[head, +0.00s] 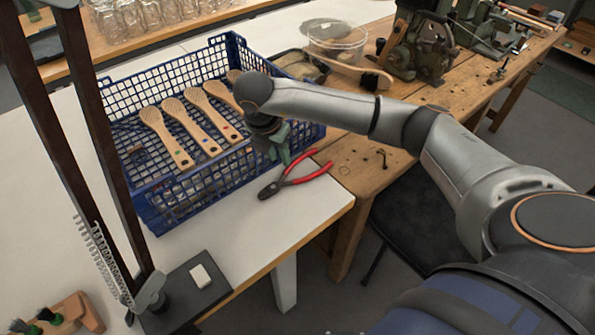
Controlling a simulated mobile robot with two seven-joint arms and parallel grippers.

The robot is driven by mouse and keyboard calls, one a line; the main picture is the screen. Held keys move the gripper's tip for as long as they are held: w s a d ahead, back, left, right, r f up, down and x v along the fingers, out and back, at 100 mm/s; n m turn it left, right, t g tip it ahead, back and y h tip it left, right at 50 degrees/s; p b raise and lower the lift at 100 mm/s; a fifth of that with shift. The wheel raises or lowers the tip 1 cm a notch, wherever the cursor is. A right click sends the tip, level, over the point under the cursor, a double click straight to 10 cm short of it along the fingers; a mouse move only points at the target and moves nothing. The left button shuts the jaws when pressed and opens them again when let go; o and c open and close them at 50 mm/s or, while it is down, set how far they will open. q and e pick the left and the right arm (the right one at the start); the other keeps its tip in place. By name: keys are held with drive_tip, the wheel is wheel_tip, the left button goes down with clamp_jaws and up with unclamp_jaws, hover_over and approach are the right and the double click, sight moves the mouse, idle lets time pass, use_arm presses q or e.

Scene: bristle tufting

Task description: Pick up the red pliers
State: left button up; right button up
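The red pliers (302,176) lie on the white table (246,222) near its right edge, just in front of the blue crate. Their dark jaws point to the lower left, and their red handles spread to the upper right. My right gripper (279,153) points down beside the crate's near right corner, just above and behind the pliers in the picture. Its greenish fingers are small and partly merge with the crate behind, so I cannot tell how far apart they are. I see nothing held in it. My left gripper is not in view.
The blue mesh crate (180,205) holds several wooden brush bodies (167,137). A dark two-post stand with a spring (95,245) rises at the left. A wooden bench (375,165) with machines and a clear bowl (336,42) adjoins at the right.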

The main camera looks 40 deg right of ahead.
sight(286, 171)
drive_tip(key=x, duration=0.6)
drive_tip(key=shift+d+f, duration=0.25)
drive_tip(key=shift+f, duration=0.1)
clamp_jaws()
idle(1.1)
